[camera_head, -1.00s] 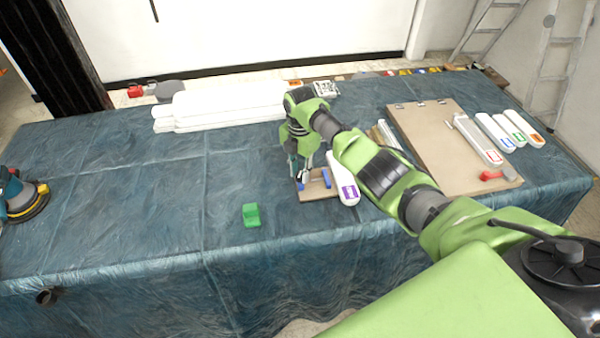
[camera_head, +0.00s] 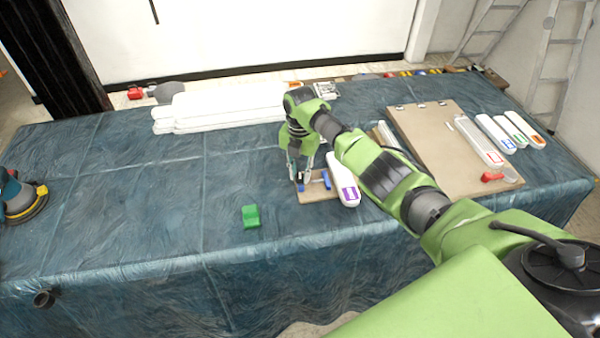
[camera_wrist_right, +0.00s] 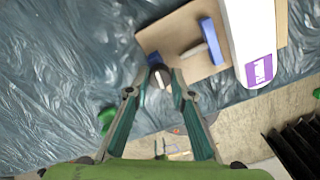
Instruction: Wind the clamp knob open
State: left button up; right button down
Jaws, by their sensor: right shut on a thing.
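A blue clamp (camera_head: 327,180) stands on a small brown board (camera_head: 318,194) near the table's front edge. In the right wrist view the clamp (camera_wrist_right: 213,41) shows as a blue jaw with a grey bar, and a second blue part lies partly behind my fingertips. My right gripper (camera_head: 300,178) comes down from above at the board's left side. In the right wrist view the right gripper (camera_wrist_right: 160,75) has its fingertips shut on the small grey and dark clamp knob (camera_wrist_right: 160,78). The fingers partly hide the knob. My left gripper does not show.
A white rounded bar with a purple label (camera_head: 343,180) lies right beside the clamp. A green block (camera_head: 251,216) sits front left. White mouldings (camera_head: 225,110) lie behind, and a large board (camera_head: 450,145) with a red tool (camera_head: 493,177) at right. The table's left middle is clear.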

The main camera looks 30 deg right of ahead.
aim_at(300, 176)
jog(key=c, duration=1.8)
grip_release()
jog(key=shift+r, duration=0.1)
notch_tip(300, 176, up, 12)
jog(key=shift+f, duration=0.1)
